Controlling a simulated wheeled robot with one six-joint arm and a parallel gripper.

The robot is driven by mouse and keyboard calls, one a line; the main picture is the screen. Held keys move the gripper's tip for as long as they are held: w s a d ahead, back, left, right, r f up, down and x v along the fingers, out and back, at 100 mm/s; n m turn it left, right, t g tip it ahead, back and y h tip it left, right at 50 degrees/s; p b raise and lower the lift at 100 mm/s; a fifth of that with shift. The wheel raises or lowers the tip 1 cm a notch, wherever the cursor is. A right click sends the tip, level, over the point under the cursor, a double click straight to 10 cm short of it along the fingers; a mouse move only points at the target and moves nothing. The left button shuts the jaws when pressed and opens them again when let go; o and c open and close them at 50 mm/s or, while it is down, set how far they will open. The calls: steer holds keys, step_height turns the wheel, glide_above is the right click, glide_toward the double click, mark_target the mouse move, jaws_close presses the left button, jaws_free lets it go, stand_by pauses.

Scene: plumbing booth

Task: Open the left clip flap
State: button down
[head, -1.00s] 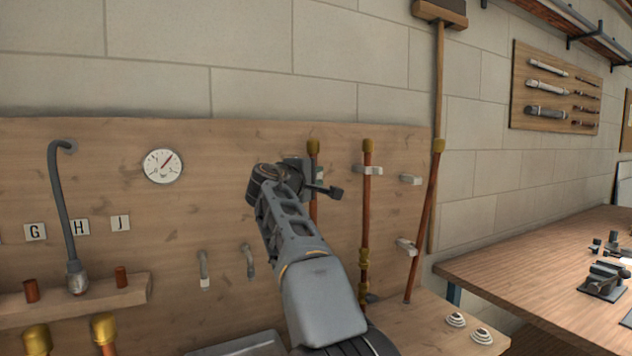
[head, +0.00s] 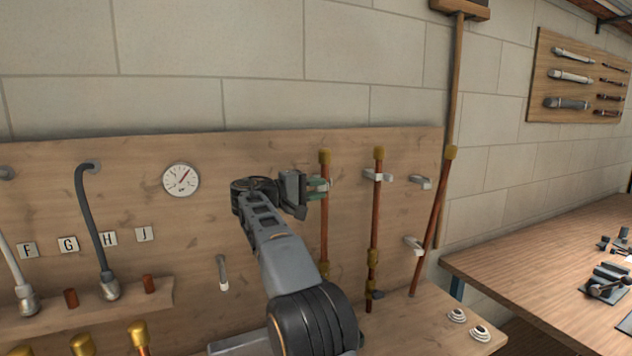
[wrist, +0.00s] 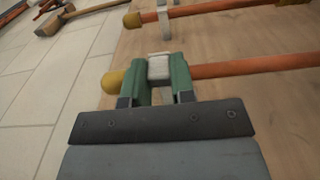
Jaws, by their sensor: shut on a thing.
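My gripper (wrist: 161,72) has green fingers shut on a small white block, the left clip flap (wrist: 159,68), in the wrist view. The flap sits by the copper pipe (wrist: 250,66) close to its brass cap (wrist: 112,82). In the head view my gripper (head: 317,188) is at the upper part of the leftmost copper pipe (head: 324,235), below its brass cap. The clip body and the flap's angle are mostly hidden by my fingers.
A second copper pipe (head: 375,215) stands to the right with a white clip (head: 377,177) across it. A third pipe (head: 432,225) leans further right, near two bare clips (head: 420,182) (head: 413,246). A gauge (head: 181,180) is on the board at left.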

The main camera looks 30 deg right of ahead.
stand_by(0.4)
steer(key=c, duration=1)
jaws_free()
steer(key=shift+o, duration=0.2)
steer(key=shift+a, duration=0.1)
steer(key=w+a, duration=0.1)
steer(key=a, duration=1.2)
steer(key=shift+w+a+p, duration=0.35)
steer(key=shift+p, duration=0.1)
steer(key=s+d+f+n+t+y, duration=0.2)
steer(key=s+f+n+t+y, duration=0.25)
steer(key=s+f+y, duration=0.45)
steer(key=s+a+f+m+y, duration=0.1)
steer(key=s+a+f+y, duration=0.2)
steer(key=s+f, duration=0.3)
steer(key=s+a+f+m+y, duration=0.1)
steer(key=s+a+f+y, duration=0.2)
steer(key=s+f, duration=0.3)
steer(key=s+a+f+m+y+p, duration=0.1)
steer(key=s+a+f+y, duration=0.2)
steer(key=s+f, duration=0.3)
steer(key=shift+s+a+f+t, duration=0.15)
steer(key=shift+a+f+t, duration=0.1)
steer(key=shift+a+t, duration=0.3)
